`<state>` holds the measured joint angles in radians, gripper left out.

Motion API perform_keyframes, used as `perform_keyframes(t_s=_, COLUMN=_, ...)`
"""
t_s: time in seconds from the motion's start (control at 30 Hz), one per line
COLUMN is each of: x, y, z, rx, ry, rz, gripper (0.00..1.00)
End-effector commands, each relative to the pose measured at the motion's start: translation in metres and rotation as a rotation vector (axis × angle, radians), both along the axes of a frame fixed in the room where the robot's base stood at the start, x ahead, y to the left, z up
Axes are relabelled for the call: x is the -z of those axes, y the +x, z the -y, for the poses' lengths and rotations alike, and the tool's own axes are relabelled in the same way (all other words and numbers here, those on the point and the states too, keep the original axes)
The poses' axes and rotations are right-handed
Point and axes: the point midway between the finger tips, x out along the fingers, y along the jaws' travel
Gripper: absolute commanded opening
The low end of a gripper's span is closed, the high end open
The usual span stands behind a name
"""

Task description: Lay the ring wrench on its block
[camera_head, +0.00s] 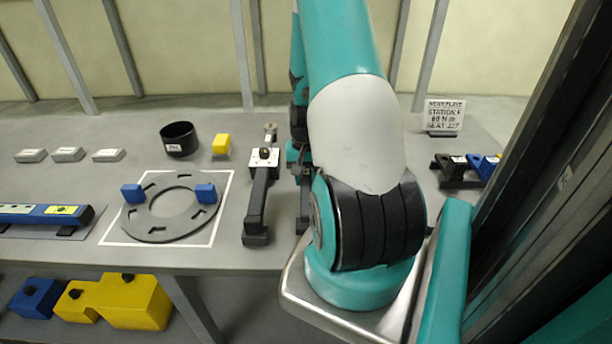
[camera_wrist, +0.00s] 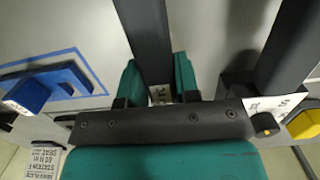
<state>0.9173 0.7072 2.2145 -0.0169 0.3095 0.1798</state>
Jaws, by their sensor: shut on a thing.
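In the wrist view my gripper (camera_wrist: 158,92) has its teal jaws on either side of a long dark bar (camera_wrist: 148,35), which appears to be the ring wrench. The bar runs up and away from the jaws; its ring end is not visible. A small white label (camera_wrist: 160,95) shows between the jaws, perhaps on a block below; I cannot tell whether the wrench touches it. In the head view my arm hides most of the gripper, and a thin dark part (camera_head: 303,200) shows beside it. I cannot identify the wrench's block for certain.
A slotted ring plate (camera_head: 170,213) with two blue blocks lies farther left. A black cup (camera_head: 180,139) and yellow block (camera_head: 221,145) stand behind. A station sign (camera_head: 444,116) and dark holder (camera_head: 456,172) are right.

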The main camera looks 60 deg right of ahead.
Motion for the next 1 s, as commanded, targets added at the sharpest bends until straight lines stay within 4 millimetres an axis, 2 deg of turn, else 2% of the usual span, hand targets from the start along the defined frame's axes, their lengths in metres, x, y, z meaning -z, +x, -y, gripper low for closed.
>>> perform_keyframes(t_s=0.67, x=0.006, y=0.000, z=0.000, rx=0.000, ry=0.000, rz=0.000, gripper=0.00)
perform_keyframes(t_s=1.0, x=0.016, y=0.000, z=0.000, rx=0.000, ry=0.000, rz=0.000, gripper=0.00)
